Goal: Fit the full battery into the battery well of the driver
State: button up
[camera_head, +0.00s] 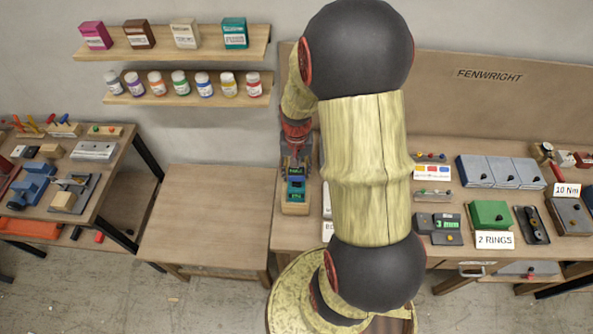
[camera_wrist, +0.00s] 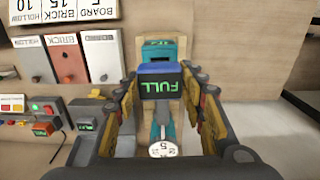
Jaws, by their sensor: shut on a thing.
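The full battery (camera_wrist: 158,87) is a dark block with a blue top and green FULL lettering, seen in the wrist view. My gripper (camera_wrist: 162,80) is shut on it, one finger on each side. The driver (camera_wrist: 158,128) is teal with a round white dial marked 5, and shows behind and below the battery. In the head view the driver (camera_head: 296,190) lies on a wooden block at the bench's left end, with my gripper (camera_head: 296,160) right over it. The battery well is hidden by the battery, and I cannot tell whether they touch.
In the wrist view, grey, orange and white boxes (camera_wrist: 66,55) stand left of my gripper, with a small charger-like unit (camera_wrist: 85,120) nearer. A lower bare table (camera_head: 205,215) lies left of the bench in the head view. My arm hides part of the bench.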

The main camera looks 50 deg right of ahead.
aim_at(296, 178)
jog(key=shift+f+b, duration=1.45)
jog(key=shift+f, duration=0.8)
jog(key=o, duration=1.4)
notch_tip(296, 178, up, 12)
jog(key=shift+r, duration=0.1)
